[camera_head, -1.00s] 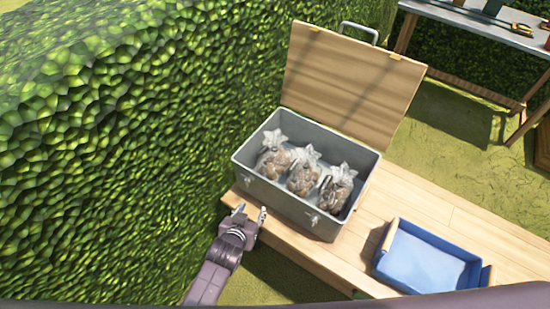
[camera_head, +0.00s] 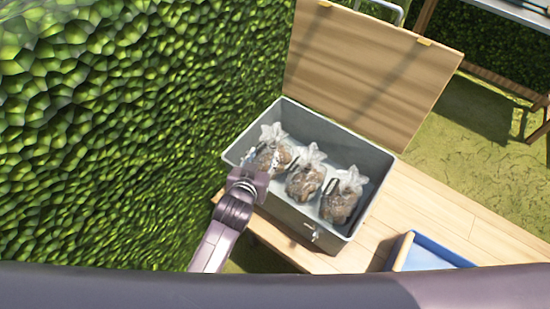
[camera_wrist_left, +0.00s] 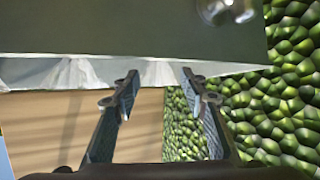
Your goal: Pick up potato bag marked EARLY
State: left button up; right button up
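Three clear bags of potatoes stand in a row inside the open grey box (camera_head: 375,160): a left bag (camera_head: 284,156), a middle bag (camera_head: 305,182) and a right bag (camera_head: 340,205). Each has a gathered, star-shaped top. Small dark tags show on them, but no lettering can be read, so I cannot tell which is marked EARLY. My left gripper (camera_head: 261,163) is at the box's near left rim, in front of the left bag and partly hiding it. In the left wrist view its two fingers (camera_wrist_left: 160,80) are apart with nothing between them. My right gripper is not in view.
The box's wooden lid (camera_head: 365,70) stands open behind it. The box sits on a wooden bench (camera_head: 440,215), with a blue tray (camera_head: 425,255) to the right. A dense hedge (camera_head: 110,130) rises close on the left. Another table's legs show at the back right.

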aim_at(272, 144)
pick_arm(q)
jog(key=shift+d+x, duration=0.15)
jog(key=shift+x, duration=2)
jog(key=shift+d+x, duration=0.1)
jog(key=shift+x, duration=2.1)
jog(key=shift+s, duration=0.2)
jog(key=shift+c, duration=0.5)
grip_shut()
jog(key=shift+f, duration=0.1)
jog(key=shift+w+r, duration=0.1)
jog(key=shift+r, duration=0.1)
